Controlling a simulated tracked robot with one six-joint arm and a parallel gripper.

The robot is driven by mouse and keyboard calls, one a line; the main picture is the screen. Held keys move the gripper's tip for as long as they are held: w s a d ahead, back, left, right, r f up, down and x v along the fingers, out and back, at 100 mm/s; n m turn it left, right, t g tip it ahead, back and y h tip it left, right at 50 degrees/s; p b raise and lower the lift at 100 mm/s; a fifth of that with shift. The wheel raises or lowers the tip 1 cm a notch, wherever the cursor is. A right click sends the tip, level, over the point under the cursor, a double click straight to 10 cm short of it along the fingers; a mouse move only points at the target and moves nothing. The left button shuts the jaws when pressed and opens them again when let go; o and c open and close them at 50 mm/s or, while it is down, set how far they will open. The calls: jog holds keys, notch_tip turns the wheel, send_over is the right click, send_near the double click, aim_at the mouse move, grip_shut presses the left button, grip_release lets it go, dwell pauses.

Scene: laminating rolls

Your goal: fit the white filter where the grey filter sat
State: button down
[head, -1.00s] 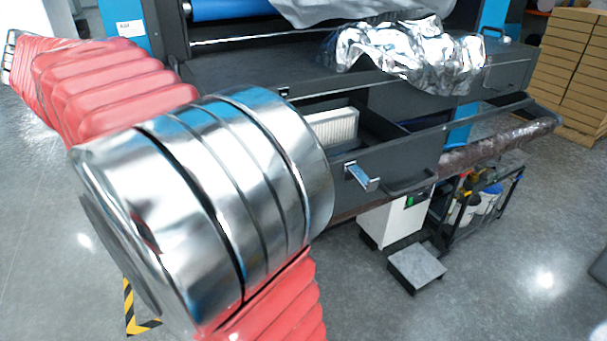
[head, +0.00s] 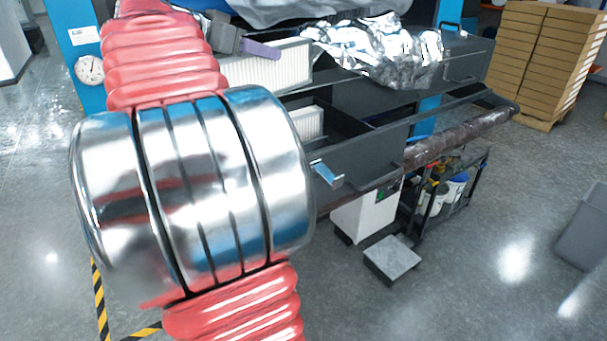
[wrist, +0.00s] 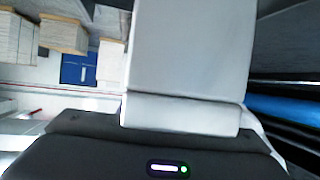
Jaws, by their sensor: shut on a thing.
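My gripper (head: 258,49) is in the upper left of the head view, shut on a pale pleated filter (head: 268,72). It holds this filter above and behind the open drawer (head: 370,150). In the wrist view the held filter (wrist: 190,60) is a plain light-grey slab just past the dark gripper body; the fingertips are hidden there. A second whitish pleated filter (head: 309,122) stands inside the drawer at its left. My arm covers part of the drawer. I cannot tell for sure which filter is the white one.
Crumpled silver foil (head: 390,50) lies on the machine top, right of the held filter. A film roll (head: 445,145) juts along the front. The drawer has a metal latch (head: 326,174). A cart (head: 450,195) and a step (head: 392,258) stand below.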

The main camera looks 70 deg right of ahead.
jog(key=s+f+m+g+y, duration=0.2)
jog(key=s+f+m+g, duration=0.1)
jog(key=s, duration=0.7)
notch_tip(320, 180, down, 7)
jog(key=shift+w+a, duration=0.15)
jog(key=shift+w, duration=0.05)
jog(key=shift+r, duration=0.1)
notch_tip(320, 180, down, 6)
jog(key=shift+f, duration=2)
jog(key=shift+f, duration=0.3)
